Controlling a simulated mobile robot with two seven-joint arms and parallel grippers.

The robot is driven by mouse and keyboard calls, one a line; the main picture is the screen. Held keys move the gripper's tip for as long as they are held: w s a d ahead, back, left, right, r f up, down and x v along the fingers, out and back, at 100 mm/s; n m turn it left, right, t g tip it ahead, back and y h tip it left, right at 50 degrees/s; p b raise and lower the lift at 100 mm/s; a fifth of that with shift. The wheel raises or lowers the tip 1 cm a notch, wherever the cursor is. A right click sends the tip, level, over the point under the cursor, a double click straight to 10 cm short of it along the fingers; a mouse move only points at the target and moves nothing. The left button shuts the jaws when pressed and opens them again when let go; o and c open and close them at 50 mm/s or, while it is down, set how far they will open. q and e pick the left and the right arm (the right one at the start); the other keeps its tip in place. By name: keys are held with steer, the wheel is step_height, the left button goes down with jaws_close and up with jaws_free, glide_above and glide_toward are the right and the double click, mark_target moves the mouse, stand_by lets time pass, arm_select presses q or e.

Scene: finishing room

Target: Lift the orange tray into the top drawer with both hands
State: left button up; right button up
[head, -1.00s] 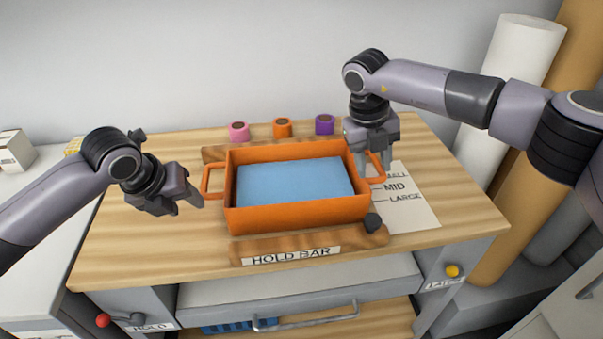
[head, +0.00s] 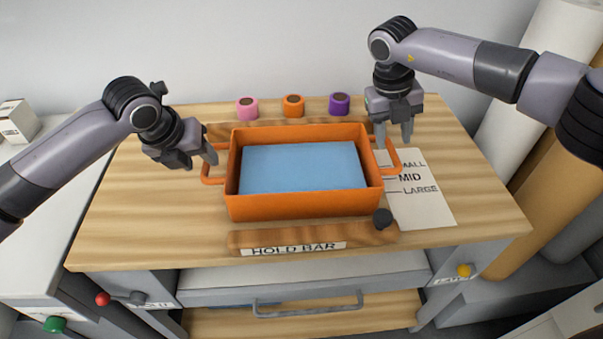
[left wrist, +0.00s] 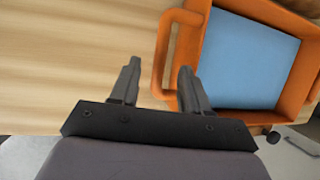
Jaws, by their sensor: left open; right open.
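The orange tray (head: 300,204) sits on the wooden bench top, with a light blue sheet (head: 304,166) inside and a loop handle at each end. My left gripper (head: 203,163) is open at the left handle (head: 207,178). In the left wrist view the fingers (left wrist: 157,82) are spread, and the left handle (left wrist: 165,48) shows between their lines. My right gripper (head: 393,140) is open at the right handle (head: 397,166); I cannot tell whether it touches. The top drawer (head: 300,283) is under the bench top, with a grey bar handle (head: 308,307), and looks shut.
A wooden hold bar (head: 370,236) with a dark knob (head: 382,218) lies in front of the tray. A size card (head: 432,208) lies to the right. Pink (head: 247,108), orange (head: 293,106) and purple (head: 339,104) rolls stand behind. The bench is clear at left.

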mark_target(205, 163)
arm_select(q)
steer(key=shift+x, duration=3.2)
arm_select(e)
steer(key=shift+x, duration=3.15)
arm_select(q)
steer(key=shift+c, duration=0.3)
arm_select(e)
steer(key=shift+c, duration=0.2)
arm_select(q)
jaws_close()
arm_select(e)
jaws_close()
arm_select(q)
steer(key=shift+r, duration=0.2)
arm_select(e)
steer(key=shift+w+r, duration=0.1)
steer(key=shift+r, duration=0.05)
